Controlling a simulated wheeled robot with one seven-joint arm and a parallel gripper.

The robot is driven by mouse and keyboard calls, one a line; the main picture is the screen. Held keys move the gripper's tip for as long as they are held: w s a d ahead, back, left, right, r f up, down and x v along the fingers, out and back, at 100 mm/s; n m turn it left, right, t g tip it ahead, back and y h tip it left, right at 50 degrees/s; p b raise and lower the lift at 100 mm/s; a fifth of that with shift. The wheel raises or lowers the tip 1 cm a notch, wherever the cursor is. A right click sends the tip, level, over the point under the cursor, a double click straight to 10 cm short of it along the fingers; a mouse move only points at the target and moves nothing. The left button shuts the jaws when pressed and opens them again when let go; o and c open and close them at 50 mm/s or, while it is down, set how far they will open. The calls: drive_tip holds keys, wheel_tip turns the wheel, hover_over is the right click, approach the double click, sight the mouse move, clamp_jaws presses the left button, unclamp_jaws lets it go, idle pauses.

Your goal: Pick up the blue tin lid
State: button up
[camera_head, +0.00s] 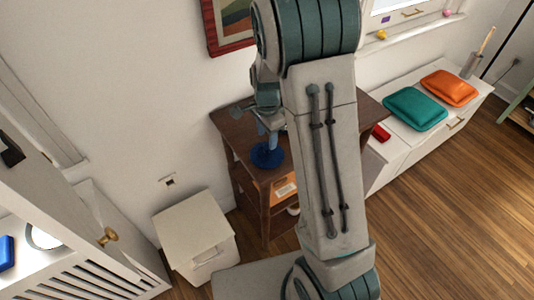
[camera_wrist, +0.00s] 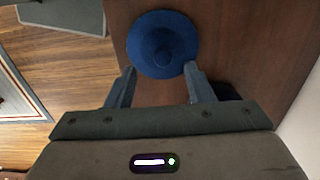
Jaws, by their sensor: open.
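The blue tin lid (camera_head: 267,156) lies flat on top of the brown wooden cabinet (camera_head: 233,128), near its front left side. In the wrist view the lid (camera_wrist: 162,30) is a round blue disc with a small knob in its middle. My gripper (camera_head: 266,133) is above the lid, pointing down. In the wrist view my gripper (camera_wrist: 160,69) is open and empty. Its two fingertips show at the lid's near edge, one to each side, with the knob ahead of the gap. Whether the fingertips touch the lid I cannot tell.
A white bench (camera_head: 441,122) with a teal cushion (camera_head: 415,109) and an orange cushion (camera_head: 449,88) stands right. A white box (camera_head: 194,236) stands left of the cabinet. Wooden floor (camera_head: 440,220) is clear at right.

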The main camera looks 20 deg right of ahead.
sight(267, 147)
drive_tip(key=f, duration=0.5)
drive_tip(key=shift+w+d+p, duration=0.1)
drive_tip(key=shift+w+p, duration=0.15)
drive_tip(key=shift+p, duration=0.1)
drive_tip(key=shift+r, duration=0.1)
drive_tip(key=shift+c, duration=0.3)
clamp_jaws()
